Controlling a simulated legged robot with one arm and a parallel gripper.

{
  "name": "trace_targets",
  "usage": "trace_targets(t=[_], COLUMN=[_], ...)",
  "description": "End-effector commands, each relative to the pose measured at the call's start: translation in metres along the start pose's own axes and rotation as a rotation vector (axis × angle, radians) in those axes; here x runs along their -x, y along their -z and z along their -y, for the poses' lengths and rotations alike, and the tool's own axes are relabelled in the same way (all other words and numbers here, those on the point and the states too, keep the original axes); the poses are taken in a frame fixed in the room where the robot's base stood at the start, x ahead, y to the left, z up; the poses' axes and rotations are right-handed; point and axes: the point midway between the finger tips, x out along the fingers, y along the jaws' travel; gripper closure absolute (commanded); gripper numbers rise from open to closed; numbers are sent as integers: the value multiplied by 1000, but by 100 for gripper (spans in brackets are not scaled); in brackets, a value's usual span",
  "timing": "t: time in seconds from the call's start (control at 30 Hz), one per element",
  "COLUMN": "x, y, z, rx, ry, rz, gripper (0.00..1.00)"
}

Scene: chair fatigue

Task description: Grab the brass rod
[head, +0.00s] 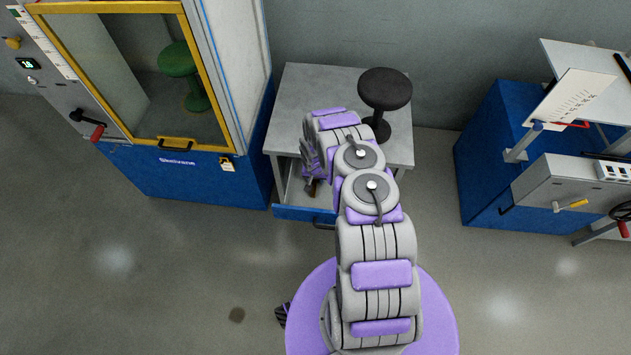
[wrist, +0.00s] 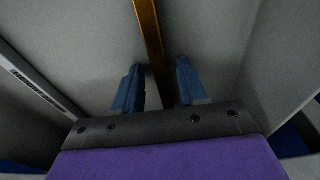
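The brass rod (wrist: 150,40) shows in the wrist view as a long golden bar. It runs from the top edge down between my gripper's fingers. My gripper (wrist: 160,85) has two blue fingers, one on each side of the rod. They stand apart, with a visible gap to the rod on both sides. The rod's lower end is hidden behind my gripper's dark body. In the head view my gripper (head: 311,188) reaches down into the open drawer (head: 295,212) of the grey table; the rod cannot be made out there.
The grey table (head: 300,100) carries a black stool (head: 385,90). A blue cabinet with a yellow-framed window (head: 175,140) stands left, a green stool (head: 178,60) inside. A blue machine (head: 490,150) stands right. In the wrist view, a pale marked strip (wrist: 40,85) lies left.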

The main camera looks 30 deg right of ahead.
Motion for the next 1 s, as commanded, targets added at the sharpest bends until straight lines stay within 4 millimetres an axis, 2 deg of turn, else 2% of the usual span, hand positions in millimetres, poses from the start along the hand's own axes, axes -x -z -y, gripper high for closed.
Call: trace_targets(t=[0.07, 0.4, 1.0], x=[0, 1, 3], y=[0, -1, 0], z=[0, 2, 1], rx=[1, 2, 1], ry=[0, -2, 0], rz=[0, -1, -1], gripper=[67, 99, 100])
